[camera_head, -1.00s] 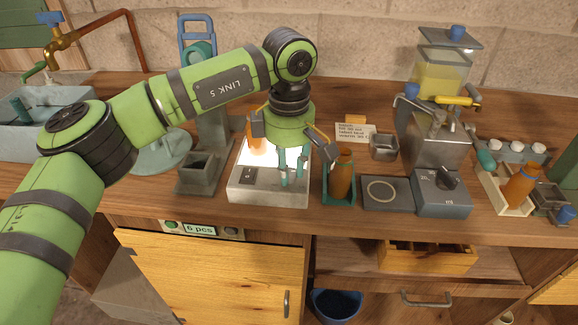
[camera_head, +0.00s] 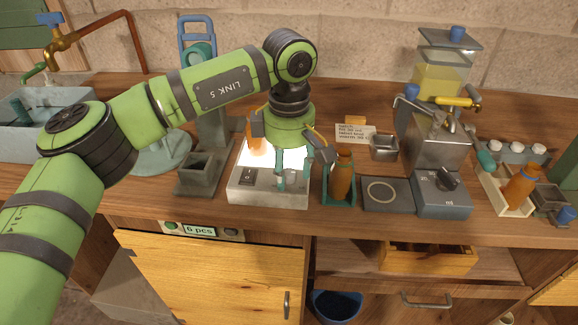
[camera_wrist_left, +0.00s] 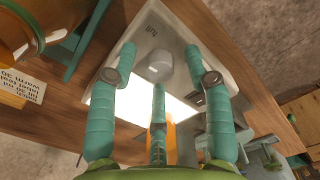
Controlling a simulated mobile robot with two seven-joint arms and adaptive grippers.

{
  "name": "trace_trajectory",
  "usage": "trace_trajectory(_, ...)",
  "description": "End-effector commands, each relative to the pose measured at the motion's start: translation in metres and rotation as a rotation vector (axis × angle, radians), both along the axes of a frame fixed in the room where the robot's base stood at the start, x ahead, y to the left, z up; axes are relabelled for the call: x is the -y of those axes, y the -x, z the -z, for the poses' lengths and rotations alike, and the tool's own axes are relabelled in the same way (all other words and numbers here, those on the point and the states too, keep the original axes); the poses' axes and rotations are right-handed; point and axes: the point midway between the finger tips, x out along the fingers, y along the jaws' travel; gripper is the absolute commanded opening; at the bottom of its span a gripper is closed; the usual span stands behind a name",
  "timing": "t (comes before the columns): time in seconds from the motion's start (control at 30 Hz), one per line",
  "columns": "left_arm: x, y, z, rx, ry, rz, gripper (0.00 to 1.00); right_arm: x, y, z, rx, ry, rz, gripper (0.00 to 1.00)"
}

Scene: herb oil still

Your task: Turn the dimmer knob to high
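The light box (camera_head: 268,196) stands on the counter with its panel glowing white. In the left wrist view its pale grey dimmer knob (camera_wrist_left: 160,68) sits on the front strip of the box (camera_wrist_left: 180,35), beside a small printed label. My left gripper (camera_head: 291,182) is over the box front, pointing down. In the left wrist view its teal fingers (camera_wrist_left: 160,62) are spread, with the knob between them and a visible gap on the sides. Whether a fingertip touches it I cannot tell. In the head view I cannot make out the knob behind the fingers. My right gripper is not in view.
A dark rocker switch (camera_head: 247,176) is on the box's left front. An orange bottle in a teal holder (camera_head: 338,192) stands close right of the box. A grey hotplate unit (camera_head: 441,204) with a black knob is further right. A grey square cup (camera_head: 197,174) stands left.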

Motion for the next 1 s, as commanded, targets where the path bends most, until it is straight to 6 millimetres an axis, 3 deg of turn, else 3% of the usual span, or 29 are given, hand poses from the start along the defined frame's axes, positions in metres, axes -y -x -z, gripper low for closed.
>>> trace_trajectory(0.13, 0.000, 0.000, -0.004, 0.002, 0.001, 0.000, 0.51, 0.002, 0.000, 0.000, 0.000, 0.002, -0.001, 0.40)
trace_trajectory(0.27, 0.000, -0.001, -0.021, 0.003, 0.000, -0.001, 0.51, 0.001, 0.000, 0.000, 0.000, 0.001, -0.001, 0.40)
trace_trajectory(0.7, 0.001, -0.001, -0.106, 0.002, 0.000, -0.001, 0.51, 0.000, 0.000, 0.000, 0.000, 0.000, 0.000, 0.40)
trace_trajectory(1.0, 0.000, 0.000, -0.121, 0.000, 0.000, 0.001, 0.51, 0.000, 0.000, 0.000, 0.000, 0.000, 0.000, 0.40)
